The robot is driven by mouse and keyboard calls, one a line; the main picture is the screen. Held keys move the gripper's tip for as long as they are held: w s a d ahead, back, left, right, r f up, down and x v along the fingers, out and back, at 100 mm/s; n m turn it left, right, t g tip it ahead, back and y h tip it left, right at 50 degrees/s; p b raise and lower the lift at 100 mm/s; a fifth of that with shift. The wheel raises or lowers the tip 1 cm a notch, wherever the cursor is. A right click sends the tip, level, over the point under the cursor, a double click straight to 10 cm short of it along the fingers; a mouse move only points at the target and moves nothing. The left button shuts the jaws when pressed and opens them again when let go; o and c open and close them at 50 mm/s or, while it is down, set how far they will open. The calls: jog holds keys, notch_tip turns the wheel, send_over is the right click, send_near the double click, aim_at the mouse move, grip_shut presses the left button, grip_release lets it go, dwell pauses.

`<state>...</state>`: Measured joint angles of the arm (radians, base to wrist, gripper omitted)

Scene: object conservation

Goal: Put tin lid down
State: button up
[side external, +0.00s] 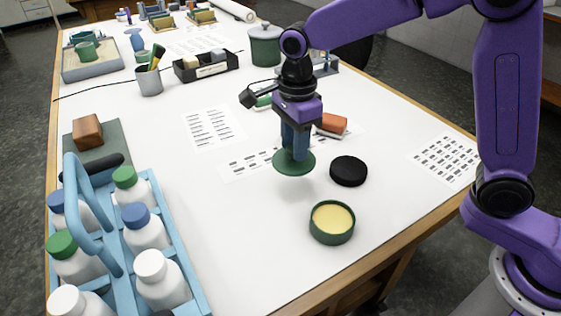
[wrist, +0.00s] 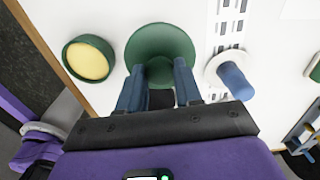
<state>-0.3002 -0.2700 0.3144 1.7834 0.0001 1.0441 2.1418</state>
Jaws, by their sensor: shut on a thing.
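My gripper (side external: 294,150) is shut on the green tin lid (side external: 294,162), a round disc held roughly level. A shadow on the table below suggests that the lid is a little above the surface. In the wrist view the lid (wrist: 160,40) shows beyond my two blue fingers (wrist: 159,70), which grip its middle. The open green tin (side external: 332,222) with pale yellow contents stands on the table in front and to the right of the lid. In the wrist view the tin (wrist: 88,59) is left of the lid, apart from it.
A black disc (side external: 348,171) lies close right of the lid. An orange block (side external: 331,124) is behind it. A white piece with a blue cylinder (wrist: 232,78) is right of the lid in the wrist view. A blue bottle carrier (side external: 188,285) stands front left. The table between carrier and tin is clear.

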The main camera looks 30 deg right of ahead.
aim_at(281, 154)
jog(key=w+f, duration=0.1)
jog(key=a+f, duration=0.1)
jog(key=w+f, duration=0.1)
jog(key=shift+w+a+f, duration=0.25)
jog(key=shift+w+f, duration=0.05)
jog(key=shift+w, duration=0.05)
jog(key=shift+f, duration=1.6)
jog(key=shift+f, duration=0.15)
jog(key=o, duration=1)
notch_tip(281, 154, up, 12)
jog(key=shift+r, duration=0.2)
